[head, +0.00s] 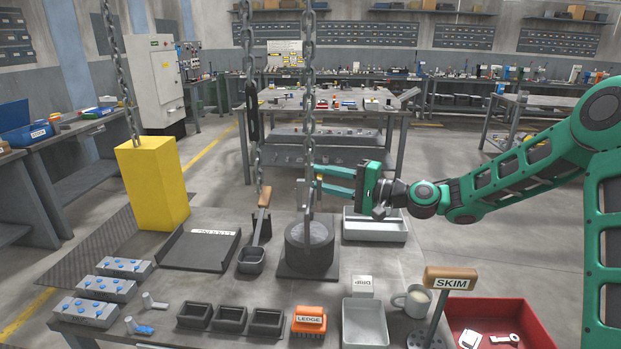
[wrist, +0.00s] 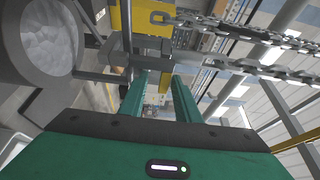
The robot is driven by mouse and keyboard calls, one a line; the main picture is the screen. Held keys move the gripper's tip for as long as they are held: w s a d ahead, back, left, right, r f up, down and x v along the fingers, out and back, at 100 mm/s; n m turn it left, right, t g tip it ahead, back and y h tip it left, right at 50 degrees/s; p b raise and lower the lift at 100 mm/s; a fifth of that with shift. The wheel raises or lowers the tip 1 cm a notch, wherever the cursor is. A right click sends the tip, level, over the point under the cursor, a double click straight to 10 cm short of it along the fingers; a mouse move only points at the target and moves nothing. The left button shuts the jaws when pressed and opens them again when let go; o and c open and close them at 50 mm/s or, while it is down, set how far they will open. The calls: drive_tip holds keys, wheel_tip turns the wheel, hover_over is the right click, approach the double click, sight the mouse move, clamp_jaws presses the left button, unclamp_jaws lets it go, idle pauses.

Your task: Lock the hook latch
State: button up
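A chain (head: 309,100) hangs down to a grey hook (head: 308,200) above a dark round pot (head: 310,248). The grey hook metal also shows in the wrist view (wrist: 118,47), just beyond my fingertips. A small yellow strip (wrist: 167,82), possibly the hook latch, appears between my fingers in the wrist view; whether it touches them I cannot tell. My gripper (head: 316,180) points left at the hook from its right side. Its two green fingers are apart, and the wrist view (wrist: 160,78) shows a gap between them. The latch's exact position is unclear.
A yellow block (head: 152,182) hangs from another chain at left. A ladle (head: 252,255) lies left of the pot. Grey trays (head: 374,236), dark moulds (head: 230,318), a mug (head: 413,300), a SKIM sign (head: 450,279) and a red bin (head: 540,317) crowd the bench.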

drive_tip(key=v, duration=0.6)
drive_tip(key=shift+f, duration=0.15)
drive_tip(key=s+d+f+n+g+h, duration=0.2)
drive_tip(key=s+d+f+h, duration=0.35)
drive_tip(key=d, duration=0.25)
drive_tip(key=s+d+f+n+g+h, duration=0.1)
drive_tip(key=s+d+f+h, duration=0.45)
drive_tip(key=s+d, duration=0.2)
drive_tip(key=s+d+r+m+g+h, duration=0.2)
drive_tip(key=s+d+h, duration=0.3)
drive_tip(key=s+d, duration=1)
drive_tip(key=s+d+m+g, duration=0.1)
drive_tip(key=s+d, duration=0.1)
drive_tip(key=s, duration=0.5)
drive_tip(key=s+d+r+m+g, duration=0.1)
drive_tip(key=s+d, duration=0.2)
drive_tip(key=s, duration=0.4)
drive_tip(key=shift+s+d+r+g, duration=0.25)
drive_tip(key=shift+r+g, duration=0.05)
